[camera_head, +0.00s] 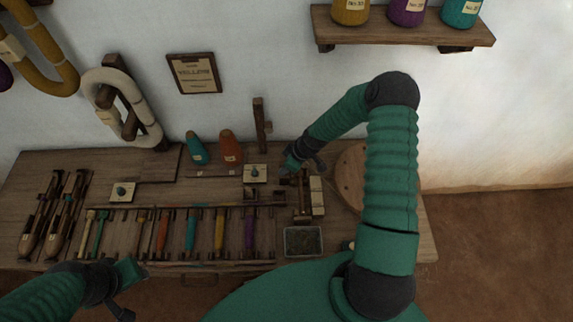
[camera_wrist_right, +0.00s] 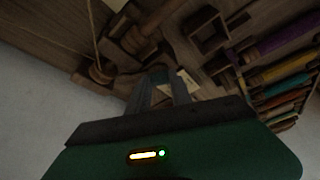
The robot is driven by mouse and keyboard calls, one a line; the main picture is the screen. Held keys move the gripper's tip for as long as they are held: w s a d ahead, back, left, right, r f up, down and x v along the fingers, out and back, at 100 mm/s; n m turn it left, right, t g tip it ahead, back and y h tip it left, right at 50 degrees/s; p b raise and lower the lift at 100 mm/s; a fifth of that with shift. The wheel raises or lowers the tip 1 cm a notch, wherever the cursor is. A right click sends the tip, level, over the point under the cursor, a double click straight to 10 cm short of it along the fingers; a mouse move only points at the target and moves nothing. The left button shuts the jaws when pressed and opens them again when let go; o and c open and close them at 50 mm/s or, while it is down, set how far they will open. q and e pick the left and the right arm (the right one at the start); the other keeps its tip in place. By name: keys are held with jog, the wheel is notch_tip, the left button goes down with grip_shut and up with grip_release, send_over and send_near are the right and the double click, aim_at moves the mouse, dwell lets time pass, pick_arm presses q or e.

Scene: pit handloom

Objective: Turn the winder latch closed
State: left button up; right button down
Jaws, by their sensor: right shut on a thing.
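The bobbin winder (camera_head: 302,199), a wooden and brass-coloured device, stands on the right part of the bench. My right gripper (camera_head: 291,166) is at its back end. In the right wrist view the winder's wooden parts (camera_wrist_right: 140,38) fill the top middle. There the fingers of my right gripper (camera_wrist_right: 160,76) reach to the winder and are shut on a small part, which I take to be the winder latch. The fingers mostly hide it, so its angle cannot be told. My left gripper (camera_head: 128,285) is at the bench's front left edge, away from the winder; its fingers are unclear.
A row of coloured bobbins (camera_head: 190,230) lies left of the winder. A metal tray (camera_head: 303,241) sits in front of it, and a round wooden disc (camera_head: 350,177) is to its right, partly behind my right arm. An orange cone (camera_head: 230,147) and a teal cone (camera_head: 196,148) stand at the back.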

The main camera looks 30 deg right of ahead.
jog(key=m, duration=0.2)
jog(key=m+h, duration=0.1)
jog(key=m, duration=0.1)
jog(key=m+h+p, duration=0.1)
jog(key=m, duration=0.1)
jog(key=shift+w+a+r+t, duration=0.2)
jog(key=shift+r+t, duration=0.05)
jog(key=shift+t, duration=0.15)
jog(key=m+h, duration=0.1)
jog(key=m, duration=0.2)
jog(key=shift+a+m+h+p, duration=0.1)
jog(key=shift+m+h+p, duration=0.2)
jog(key=shift+p, duration=0.05)
jog(key=shift+w+m+g+h+p, duration=0.1)
jog(key=shift+m+g+h+p, duration=0.3)
jog(key=shift+m, duration=1)
jog(key=c, duration=1.4)
grip_release()
jog(key=shift+o, duration=1.2)
jog(key=shift+f, duration=0.15)
